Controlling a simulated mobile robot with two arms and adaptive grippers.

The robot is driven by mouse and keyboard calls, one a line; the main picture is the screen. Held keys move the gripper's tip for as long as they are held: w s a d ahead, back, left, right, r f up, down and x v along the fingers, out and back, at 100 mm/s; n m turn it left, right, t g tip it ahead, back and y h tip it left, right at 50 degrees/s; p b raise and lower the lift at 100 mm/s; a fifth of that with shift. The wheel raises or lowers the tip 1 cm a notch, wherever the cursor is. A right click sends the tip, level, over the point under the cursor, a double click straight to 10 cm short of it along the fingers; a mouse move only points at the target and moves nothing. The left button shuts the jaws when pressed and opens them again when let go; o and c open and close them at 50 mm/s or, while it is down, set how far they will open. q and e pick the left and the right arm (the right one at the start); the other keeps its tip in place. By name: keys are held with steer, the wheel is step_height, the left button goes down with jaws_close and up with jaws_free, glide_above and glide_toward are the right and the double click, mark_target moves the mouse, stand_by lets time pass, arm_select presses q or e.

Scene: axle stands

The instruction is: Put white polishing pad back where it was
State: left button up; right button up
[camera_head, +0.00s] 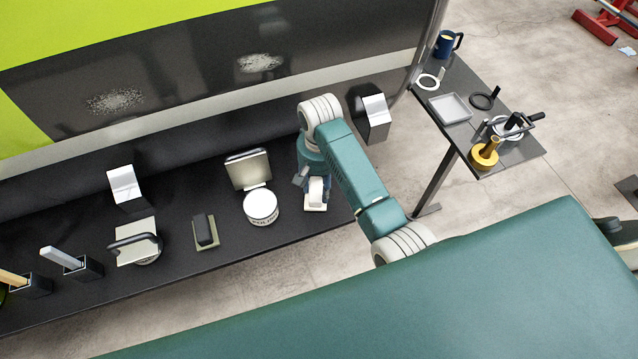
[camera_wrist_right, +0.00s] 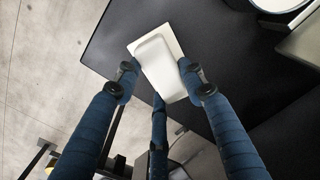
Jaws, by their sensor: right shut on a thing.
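The white polishing pad (camera_head: 316,190) is at the right end of the long black bench, partly hidden by my right gripper (camera_head: 315,180) above it. In the right wrist view the pad (camera_wrist_right: 163,72) is a rounded white block between the fingers of my right gripper (camera_wrist_right: 158,82), which is shut on it. A cream plate (camera_head: 316,208) lies under the pad, and its rim (camera_wrist_right: 172,33) shows around the pad's far end. The pad looks on or just above the plate; I cannot tell whether they touch. My left gripper is not in view.
A white round tin (camera_head: 261,207) stands left of the pad, with an upright panel (camera_head: 248,169) behind it. Further left a dark block (camera_head: 205,230) lies on an olive plate. The bench's right edge is close to the pad. A side table (camera_head: 462,128) holds several items.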

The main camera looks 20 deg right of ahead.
steer(key=shift+f, duration=0.2)
stand_by(0.4)
steer(key=o, duration=1.2)
steer(key=shift+o, duration=0.7)
steer(key=shift+f, duration=0.1)
steer(key=shift+o, duration=1.2)
steer(key=shift+r, duration=3.75)
